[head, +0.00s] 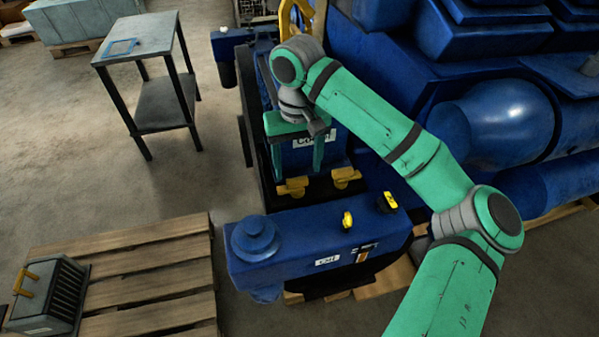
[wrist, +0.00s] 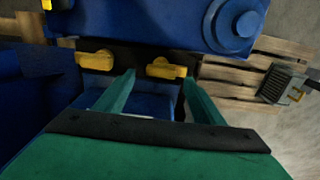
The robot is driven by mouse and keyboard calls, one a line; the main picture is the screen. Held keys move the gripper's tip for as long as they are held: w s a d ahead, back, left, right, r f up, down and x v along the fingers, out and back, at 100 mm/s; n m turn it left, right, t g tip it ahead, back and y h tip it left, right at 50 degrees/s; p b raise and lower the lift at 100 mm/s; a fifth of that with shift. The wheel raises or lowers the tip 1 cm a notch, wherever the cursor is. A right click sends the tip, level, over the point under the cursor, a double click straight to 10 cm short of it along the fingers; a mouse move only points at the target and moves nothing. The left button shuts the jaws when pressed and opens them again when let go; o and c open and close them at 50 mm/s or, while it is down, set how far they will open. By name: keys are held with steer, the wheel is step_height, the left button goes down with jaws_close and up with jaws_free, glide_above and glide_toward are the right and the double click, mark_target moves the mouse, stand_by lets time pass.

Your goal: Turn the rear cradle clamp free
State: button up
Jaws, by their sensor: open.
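Two yellow clamp handles, one on the left (head: 293,187) and one on the right (head: 346,177) in the head view, sit side by side on a dark cradle between two blue units. They also show in the wrist view, the first at right (wrist: 165,69) and the other at left (wrist: 97,60). I cannot tell which is the rear one. My gripper (head: 297,170) is open and empty, pointing down just short of the head view's left clamp. In the wrist view its fingertips (wrist: 159,78) lie either side of that clamp, apparently not touching. Both handles lie crosswise.
A blue oil unit (head: 322,245) with a round cap and yellow fittings stands in front of the clamps. A large blue engine (head: 505,125) fills the right. A wooden pallet (head: 150,260) bears a grey box (head: 45,295). A metal table (head: 140,40) stands at back left.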

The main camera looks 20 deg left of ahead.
mark_target(297, 179)
step_height(297, 179, up, 7)
stand_by(0.3)
steer(key=shift+s, duration=0.1)
stand_by(0.4)
